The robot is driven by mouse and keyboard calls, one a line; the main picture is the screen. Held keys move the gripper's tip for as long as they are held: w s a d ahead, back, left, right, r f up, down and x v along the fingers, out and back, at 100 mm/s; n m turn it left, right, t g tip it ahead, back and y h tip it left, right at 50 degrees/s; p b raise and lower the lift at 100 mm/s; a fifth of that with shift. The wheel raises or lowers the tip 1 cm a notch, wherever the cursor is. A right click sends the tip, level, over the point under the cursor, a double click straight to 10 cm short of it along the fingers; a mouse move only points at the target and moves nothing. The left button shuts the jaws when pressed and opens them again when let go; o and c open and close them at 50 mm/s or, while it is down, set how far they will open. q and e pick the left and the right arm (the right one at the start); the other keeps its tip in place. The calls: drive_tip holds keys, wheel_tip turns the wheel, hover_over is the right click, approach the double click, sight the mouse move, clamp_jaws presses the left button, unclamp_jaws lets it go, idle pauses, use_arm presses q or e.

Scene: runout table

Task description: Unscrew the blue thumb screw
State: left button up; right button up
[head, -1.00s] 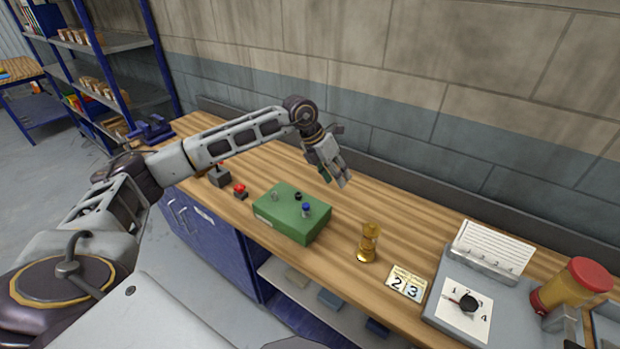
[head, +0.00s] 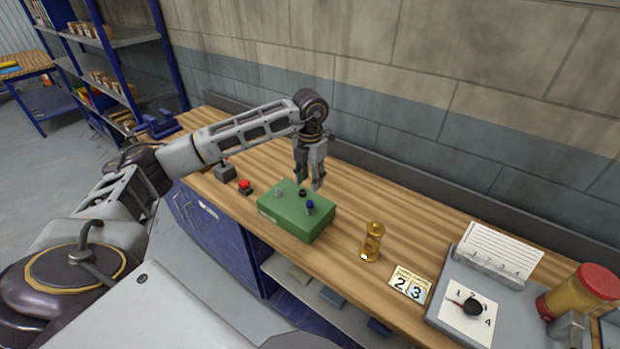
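The blue thumb screw (head: 310,205) stands upright on top of the green box (head: 290,222), near its right side. A black screw (head: 302,193) and a grey metal screw (head: 279,192) also stand on the box. My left gripper (head: 308,185) points down just above the back of the box, behind and above the blue screw. Its fingers are apart, with nothing seen between them. It appears clear of the blue screw. My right gripper is not in view.
A grey dial panel (head: 470,306) and red-lidded jar (head: 578,292) are at far right.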

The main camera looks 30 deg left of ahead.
sight(310, 202)
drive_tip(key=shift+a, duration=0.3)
use_arm(q)
drive_tip(key=shift+f, duration=0.15)
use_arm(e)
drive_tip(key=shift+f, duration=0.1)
use_arm(q)
drive_tip(key=shift+f+b, duration=0.95)
drive_tip(key=shift+f, duration=0.6)
drive_tip(key=shift+f+b, duration=0.65)
drive_tip(key=shift+f, duration=0.5)
drive_tip(key=shift+f+b, duration=0.85)
drive_tip(key=shift+f, duration=0.35)
drive_tip(key=shift+f+b, duration=0.35)
drive_tip(key=shift+f, duration=0.1)
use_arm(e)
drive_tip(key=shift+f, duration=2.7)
use_arm(q)
drive_tip(key=shift+m, duration=0.3)
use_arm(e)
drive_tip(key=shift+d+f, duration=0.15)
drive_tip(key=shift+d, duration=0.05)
